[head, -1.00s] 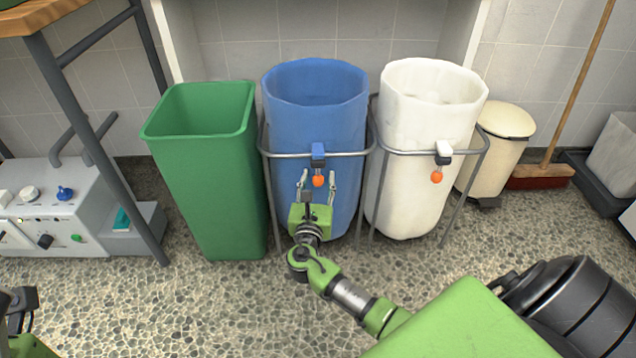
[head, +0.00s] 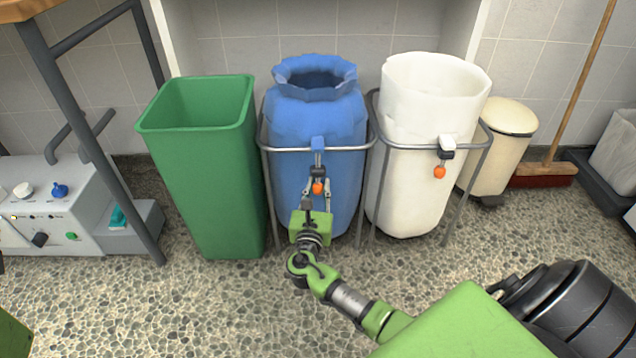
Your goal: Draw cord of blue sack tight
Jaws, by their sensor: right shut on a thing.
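The blue sack (head: 290,120) hangs in a grey metal stand (head: 340,149). Its neck is gathered in and narrower than its body, with a frilled rim around a dark opening that is still visible. My left gripper is not in view; only a bit of green shows at the lower left edge.
A white sack (head: 425,110) with its own orange pull (head: 439,172) hangs in a stand to the right. A green bin (head: 205,180) stands to the left. A cream pedal bin (head: 505,140) and a broom (head: 543,174) are farther right. The stone floor in front is clear.

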